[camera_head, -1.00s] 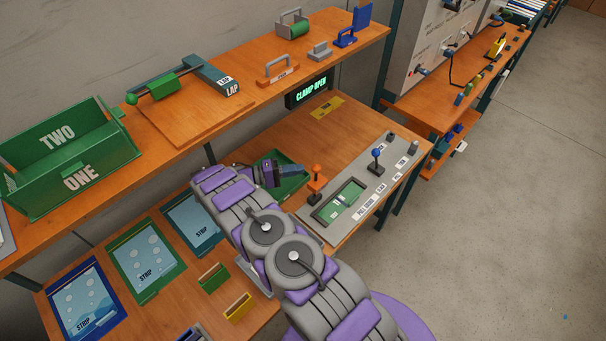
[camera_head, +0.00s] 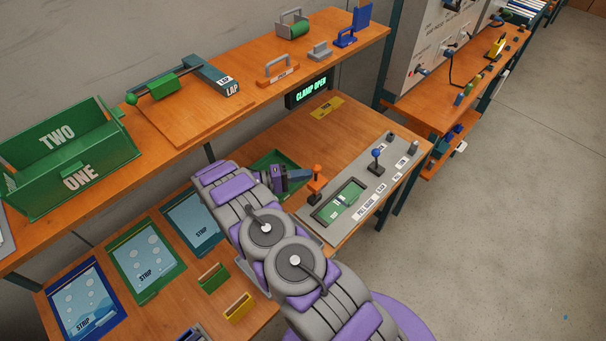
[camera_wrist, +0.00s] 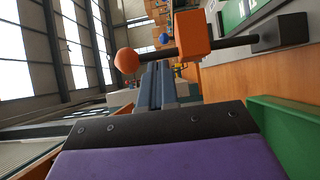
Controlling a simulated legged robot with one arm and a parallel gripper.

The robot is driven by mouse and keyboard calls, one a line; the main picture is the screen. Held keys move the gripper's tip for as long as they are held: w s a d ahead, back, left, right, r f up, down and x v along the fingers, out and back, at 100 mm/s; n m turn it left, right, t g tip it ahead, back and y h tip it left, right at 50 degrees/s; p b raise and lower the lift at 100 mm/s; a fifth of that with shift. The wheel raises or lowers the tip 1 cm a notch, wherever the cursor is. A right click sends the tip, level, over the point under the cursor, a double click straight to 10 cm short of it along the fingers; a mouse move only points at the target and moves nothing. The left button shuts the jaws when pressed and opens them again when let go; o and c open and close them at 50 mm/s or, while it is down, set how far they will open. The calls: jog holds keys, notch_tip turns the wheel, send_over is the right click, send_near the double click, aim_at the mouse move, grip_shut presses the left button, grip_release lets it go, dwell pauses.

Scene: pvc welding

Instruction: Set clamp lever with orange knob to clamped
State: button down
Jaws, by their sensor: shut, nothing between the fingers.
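The clamp lever with the orange knob (camera_head: 316,168) stands upright on the left end of the grey fixture plate. In the wrist view, its orange ball knob (camera_wrist: 127,61), orange block (camera_wrist: 192,34) and dark shaft lie just beyond my fingers. My gripper (camera_head: 305,174) is shut and empty, its tip at the left side of the lever. The wrist view shows the shut fingers (camera_wrist: 158,85) pointing at the lever between ball and block; I cannot tell whether they touch it. The display (camera_head: 311,91) reads CLAMP OPEN.
A blue-knobbed lever (camera_head: 376,158) stands farther right on the grey plate (camera_head: 328,227), which has a green inset panel (camera_head: 344,199). A green tray (camera_head: 271,160) lies under my gripper. The shelf (camera_head: 178,125) runs above at the back.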

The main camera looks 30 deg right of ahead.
jog(key=shift+r, duration=0.1)
jog(key=shift+s+d+m+y, duration=0.15)
jog(key=shift+s+m+y, duration=0.1)
jog(key=shift+m+y, duration=0.2)
